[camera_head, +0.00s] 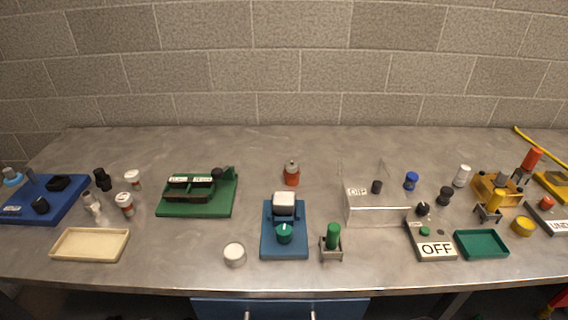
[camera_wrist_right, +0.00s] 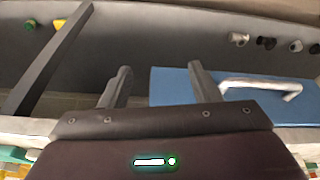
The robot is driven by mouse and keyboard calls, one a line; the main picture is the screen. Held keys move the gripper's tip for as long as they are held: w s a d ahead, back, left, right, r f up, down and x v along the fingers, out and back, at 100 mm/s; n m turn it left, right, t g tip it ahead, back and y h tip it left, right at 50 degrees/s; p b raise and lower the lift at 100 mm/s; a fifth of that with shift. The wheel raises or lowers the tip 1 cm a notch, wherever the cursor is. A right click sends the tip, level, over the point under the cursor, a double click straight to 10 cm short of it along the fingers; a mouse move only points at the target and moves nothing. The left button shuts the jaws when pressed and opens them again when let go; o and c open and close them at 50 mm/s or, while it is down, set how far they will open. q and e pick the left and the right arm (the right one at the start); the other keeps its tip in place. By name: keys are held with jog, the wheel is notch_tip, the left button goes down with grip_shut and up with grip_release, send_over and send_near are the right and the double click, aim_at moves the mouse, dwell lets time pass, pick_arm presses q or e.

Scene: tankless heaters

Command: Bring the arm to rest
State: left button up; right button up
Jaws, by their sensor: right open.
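My right gripper (camera_wrist_right: 158,85) shows in the right wrist view with its two dark fingers apart and nothing between them. It is clear of the bench-top objects, and in that view a blue drawer front (camera_wrist_right: 185,88) with a pale bar handle (camera_wrist_right: 262,88) lies beyond it to the right. Neither gripper shows in the head view, and my left gripper is in no view.
The grey metal bench (camera_head: 330,145) carries a green tray unit (camera_head: 225,205), a blue base device (camera_head: 270,243), a clear bin (camera_head: 375,215), an OFF switch box (camera_head: 432,246), a cream tray (camera_head: 91,259) and a green tray (camera_head: 482,256).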

jog(key=s+f+g, duration=0.1)
jog(key=s+f, duration=0.2)
jog(key=f, duration=2.2)
jog(key=s+d+f, duration=0.1)
jog(key=s+f, duration=0.8)
jog(key=s+d+f+g, duration=0.1)
jog(key=s+d+f, duration=0.1)
jog(key=s+f, duration=0.7)
jog(key=shift+s+d+f, duration=0.15)
jog(key=shift+s+d, duration=0.15)
jog(key=shift+s, duration=0.45)
